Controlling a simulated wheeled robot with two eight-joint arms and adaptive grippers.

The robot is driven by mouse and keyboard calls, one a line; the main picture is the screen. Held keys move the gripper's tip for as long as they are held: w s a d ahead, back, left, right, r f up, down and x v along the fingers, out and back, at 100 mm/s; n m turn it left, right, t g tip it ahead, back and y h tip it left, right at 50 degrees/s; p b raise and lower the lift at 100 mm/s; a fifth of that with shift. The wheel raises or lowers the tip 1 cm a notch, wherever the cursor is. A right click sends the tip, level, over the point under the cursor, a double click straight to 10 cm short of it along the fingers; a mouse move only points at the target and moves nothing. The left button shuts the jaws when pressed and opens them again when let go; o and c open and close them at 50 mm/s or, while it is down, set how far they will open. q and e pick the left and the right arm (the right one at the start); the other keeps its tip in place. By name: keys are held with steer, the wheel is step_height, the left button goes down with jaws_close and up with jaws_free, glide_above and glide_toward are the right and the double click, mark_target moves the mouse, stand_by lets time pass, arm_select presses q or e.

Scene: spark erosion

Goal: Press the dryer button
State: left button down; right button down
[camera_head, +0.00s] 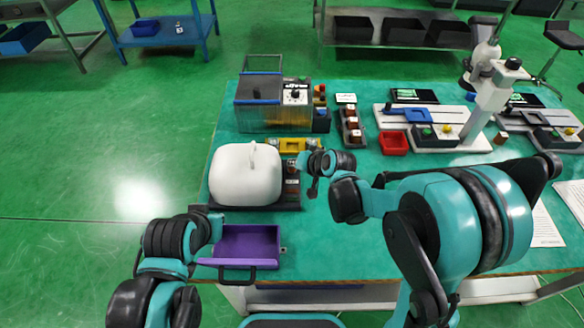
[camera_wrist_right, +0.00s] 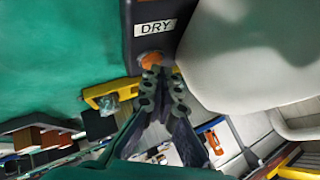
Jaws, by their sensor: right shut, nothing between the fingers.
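The dryer (camera_head: 246,174) is a white rounded housing on a dark base, on the green table in the head view. Its white cover (camera_wrist_right: 250,60) fills the upper right of the wrist view. A dark panel beside it carries a "DRY" label (camera_wrist_right: 156,27), with an orange button (camera_wrist_right: 151,59) below. My right gripper (camera_wrist_right: 158,74) is shut and empty, its tips right at the button; I cannot tell whether they touch. In the head view it is small, at the dryer's right side. My left arm is at the lower left; its fingers are not clear.
An open purple tray (camera_head: 246,238) with a dark handle lies in front of the dryer. A yellow part (camera_head: 292,145) and a transparent-walled machine (camera_head: 262,112) stand behind. A red bin (camera_head: 393,142) is to the right. Green tabletop is free between.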

mark_target(294, 170)
steer(key=shift+f, duration=0.2)
steer(key=shift+r, duration=0.1)
steer(key=shift+r+p, duration=0.65)
steer(key=shift+r, duration=0.15)
step_height(294, 170, up, 5)
steer(key=p, duration=0.4)
steer(key=shift+r, duration=0.1)
stand_by(0.3)
stand_by(0.5)
